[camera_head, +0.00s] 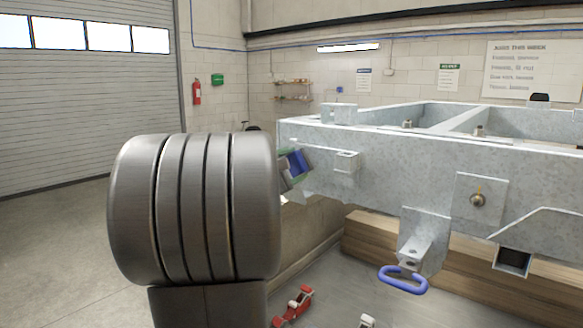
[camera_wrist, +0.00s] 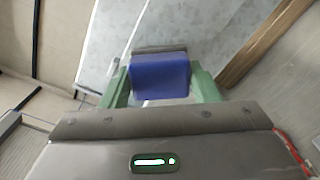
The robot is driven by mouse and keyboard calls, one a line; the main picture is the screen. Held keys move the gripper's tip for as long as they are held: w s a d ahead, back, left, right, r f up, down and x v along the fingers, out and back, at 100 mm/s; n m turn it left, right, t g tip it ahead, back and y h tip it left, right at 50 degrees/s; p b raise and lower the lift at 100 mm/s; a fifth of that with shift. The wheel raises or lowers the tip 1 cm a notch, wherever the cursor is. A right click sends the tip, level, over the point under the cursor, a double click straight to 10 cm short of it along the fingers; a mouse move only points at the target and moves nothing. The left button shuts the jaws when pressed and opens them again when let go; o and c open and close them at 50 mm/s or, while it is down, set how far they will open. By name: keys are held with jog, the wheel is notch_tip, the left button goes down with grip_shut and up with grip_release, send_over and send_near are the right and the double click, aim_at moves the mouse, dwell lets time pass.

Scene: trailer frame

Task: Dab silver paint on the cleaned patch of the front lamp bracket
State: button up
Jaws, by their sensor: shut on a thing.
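My gripper (camera_wrist: 160,88) has green fingers and is shut on a blue block (camera_wrist: 160,70) with a dark grey strip along its far edge. In the head view my gripper (camera_head: 290,170) and the block (camera_head: 298,161) show beside the left end of the galvanised trailer frame (camera_head: 390,165), partly hidden by my arm. I cannot tell whether the block touches the metal. A small bracket (camera_head: 346,161) sits on the frame's side, right of my gripper. A larger bracket (camera_head: 422,238) hangs lower. I cannot tell which is the lamp bracket, and no cleaned patch or silver paint is clearly visible.
A blue ring (camera_head: 403,280) hangs at the lower bracket. Timber beams (camera_head: 450,265) lie under the frame. A red tool (camera_head: 293,306) and a small white item (camera_head: 367,321) lie below on a grey surface. Open floor (camera_head: 60,255) is at left.

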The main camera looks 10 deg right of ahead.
jog(key=shift+w+d, duration=0.2)
jog(key=shift+d, duration=0.05)
jog(key=shift+s+d+f+b, duration=0.1)
jog(key=shift+s+d+b, duration=0.3)
jog(key=shift+s+b, duration=0.2)
jog(key=shift+s+d+b, duration=0.35)
jog(key=shift+s+b, duration=0.2)
jog(key=shift+b, duration=0.05)
jog(key=shift+s+d+b, duration=1.4)
jog(key=shift+s, duration=0.25)
jog(key=shift+w+a, duration=0.1)
jog(key=shift+w, duration=0.05)
jog(key=shift+w+a+b, duration=0.25)
jog(key=shift+w+a, duration=0.8)
jog(key=shift+w, duration=0.3)
jog(key=shift+w+a+b, duration=0.25)
jog(key=shift+w+a, duration=0.8)
jog(key=shift+w, duration=0.25)
jog(key=shift+s+d+b, duration=0.9)
jog(key=shift+s+d, duration=0.25)
jog(key=shift+s, duration=0.25)
jog(key=shift+s+d+b, duration=0.9)
jog(key=shift+s+d, duration=0.2)
jog(key=shift+s, duration=0.3)
jog(key=shift+w+a+r, duration=0.1)
jog(key=shift+r, duration=0.1)
